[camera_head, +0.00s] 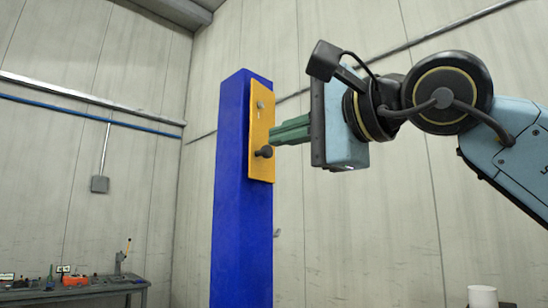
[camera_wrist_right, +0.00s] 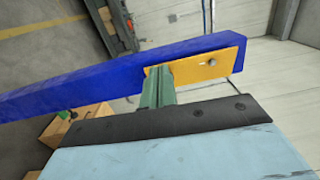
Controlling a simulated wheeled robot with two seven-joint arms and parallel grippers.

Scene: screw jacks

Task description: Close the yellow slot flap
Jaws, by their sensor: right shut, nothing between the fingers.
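The yellow slot flap (camera_head: 261,128) is a tall plate on the right-hand face of a blue column (camera_head: 237,200). It bears a dark round knob (camera_head: 265,151) low down and a small grey bolt (camera_head: 260,105) near the top. My right gripper (camera_head: 276,134) comes in from the right, its green fingers shut and empty, tips at the flap beside the knob. In the right wrist view the shut fingers (camera_wrist_right: 157,75) overlap the left part of the flap (camera_wrist_right: 205,66); I cannot tell whether they touch it. The knob is hidden there. My left gripper is not in view.
A workbench (camera_head: 75,290) with tools stands at the lower left, away from the column. A pale cylinder (camera_head: 482,296) shows at the bottom right. Cardboard boxes (camera_wrist_right: 90,122) lie below the column in the wrist view. The space around the flap looks clear.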

